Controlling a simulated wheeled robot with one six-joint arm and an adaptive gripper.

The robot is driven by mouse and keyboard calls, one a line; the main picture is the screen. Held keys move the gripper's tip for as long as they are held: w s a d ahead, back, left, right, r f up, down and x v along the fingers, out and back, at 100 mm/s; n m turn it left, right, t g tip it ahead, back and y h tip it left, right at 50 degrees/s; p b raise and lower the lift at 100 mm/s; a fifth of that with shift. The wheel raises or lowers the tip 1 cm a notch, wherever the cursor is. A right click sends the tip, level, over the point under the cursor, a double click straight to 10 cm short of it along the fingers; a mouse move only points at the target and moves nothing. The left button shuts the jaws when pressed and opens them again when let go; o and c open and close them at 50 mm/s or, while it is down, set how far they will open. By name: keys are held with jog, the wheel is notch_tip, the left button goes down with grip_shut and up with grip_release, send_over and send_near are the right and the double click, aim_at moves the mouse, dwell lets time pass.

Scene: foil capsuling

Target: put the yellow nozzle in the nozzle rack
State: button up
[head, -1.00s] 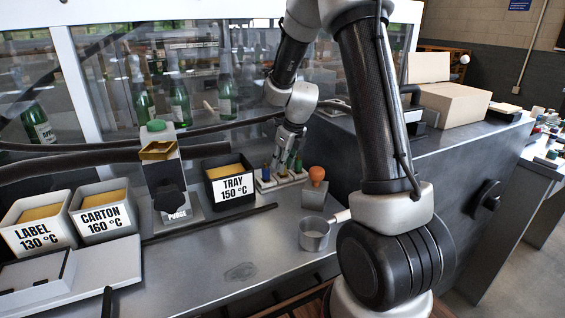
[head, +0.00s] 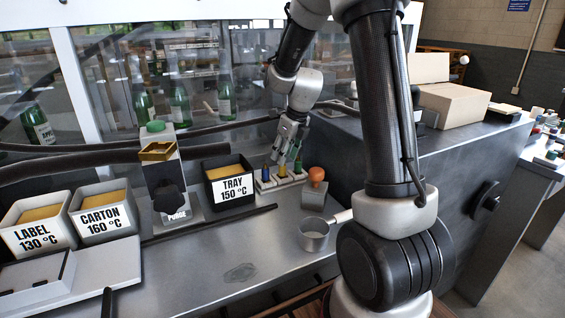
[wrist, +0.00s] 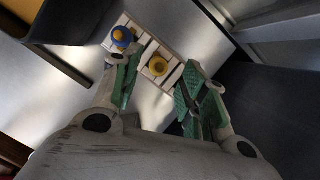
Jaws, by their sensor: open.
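The yellow nozzle (wrist: 158,66) stands in a slot of the pale nozzle rack (wrist: 178,47), beside the blue nozzle (wrist: 122,36). In the head view the rack (head: 262,187) is right of the TRAY bin, with the yellow nozzle (head: 281,170) and blue nozzle (head: 265,173) in it. My gripper (wrist: 163,64) is open, its green-padded fingers apart on either side of the yellow nozzle in the picture. In the head view my gripper (head: 291,150) is just above the rack. The right finger hides part of the rack, and how deep the nozzle sits is unclear.
The black TRAY bin (head: 231,190) stands close left of the rack. An orange-topped block (head: 316,191) stands close right. A metal pot (head: 314,236) is in front. The glazed machine with bottles (head: 180,104) is behind. The front of the counter is fairly clear.

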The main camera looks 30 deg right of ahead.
jog(key=s+a+r+n, duration=0.1)
jog(key=s+r+n, duration=1.2)
jog(key=s+r, duration=0.2)
jog(key=s+n+h, duration=0.1)
jog(key=s+n, duration=1.4)
jog(key=n, duration=0.3)
jog(key=shift+s+a+t, duration=0.15)
jog(key=shift+t, duration=0.25)
